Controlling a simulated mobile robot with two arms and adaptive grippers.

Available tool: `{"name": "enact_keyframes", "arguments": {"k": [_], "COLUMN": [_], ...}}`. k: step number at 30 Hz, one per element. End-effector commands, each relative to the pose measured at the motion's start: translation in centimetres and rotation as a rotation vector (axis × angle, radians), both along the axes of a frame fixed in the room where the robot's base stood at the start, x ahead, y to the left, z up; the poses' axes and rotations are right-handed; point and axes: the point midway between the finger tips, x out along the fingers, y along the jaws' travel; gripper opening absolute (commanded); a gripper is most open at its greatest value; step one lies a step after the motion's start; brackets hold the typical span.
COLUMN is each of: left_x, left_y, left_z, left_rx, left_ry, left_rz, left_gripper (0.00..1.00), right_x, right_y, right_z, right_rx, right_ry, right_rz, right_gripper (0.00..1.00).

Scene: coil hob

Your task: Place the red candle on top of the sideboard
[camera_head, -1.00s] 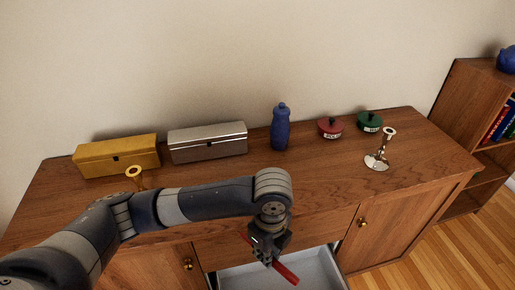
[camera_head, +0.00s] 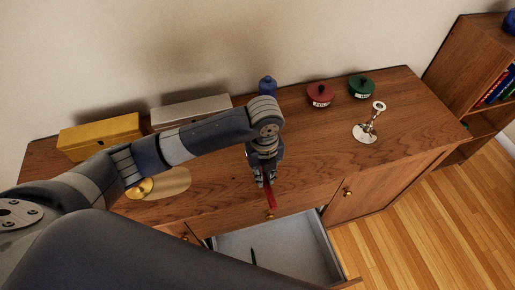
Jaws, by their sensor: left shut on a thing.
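The red candle (camera_head: 270,198) is in my left gripper (camera_head: 265,179), which is shut on it. The candle points down toward the front edge of the sideboard (camera_head: 320,141), and its upper part is hidden by the fingers. The gripper appears over the front part of the wooden top; I cannot tell whether the candle touches the wood. My right gripper is not in view.
An open drawer (camera_head: 270,240) below holds a thin dark item (camera_head: 252,257). On top stand yellow (camera_head: 100,137) and silver (camera_head: 190,111) boxes, a blue bottle (camera_head: 267,86), red (camera_head: 320,94) and green (camera_head: 361,86) pots, and silver (camera_head: 366,131) and gold (camera_head: 138,188) candlesticks.

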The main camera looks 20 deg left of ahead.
Motion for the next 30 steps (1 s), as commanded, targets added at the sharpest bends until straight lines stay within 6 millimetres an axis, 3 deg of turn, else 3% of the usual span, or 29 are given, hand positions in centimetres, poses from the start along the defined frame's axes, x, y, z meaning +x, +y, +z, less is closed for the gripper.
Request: {"name": "enact_keyframes", "arguments": {"k": [4, 10, 17, 24, 30], "left_x": [3.5, 6.3, 7.8, 7.7, 7.7], "left_y": [1.9, 3.3, 4.0, 4.0, 4.0], "left_z": [-0.1, -0.5, -0.7, -3.9, -4.3], "left_rx": [0.002, -0.001, 0.0, 0.001, 0.001], "left_ry": [0.001, 0.001, 0.0, 0.001, -0.001], "left_rz": [0.007, 0.003, 0.003, 0.001, 0.0], "left_gripper": [0.0, 0.0, 0.0, 0.0, 0.0], "right_x": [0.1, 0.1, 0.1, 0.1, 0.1], "right_y": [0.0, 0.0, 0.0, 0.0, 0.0], "right_z": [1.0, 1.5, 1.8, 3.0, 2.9], "right_rx": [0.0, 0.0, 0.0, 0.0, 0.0], "right_ry": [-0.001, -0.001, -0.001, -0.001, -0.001], "right_rz": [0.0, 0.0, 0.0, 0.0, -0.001], "right_gripper": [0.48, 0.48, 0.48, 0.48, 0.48]}}
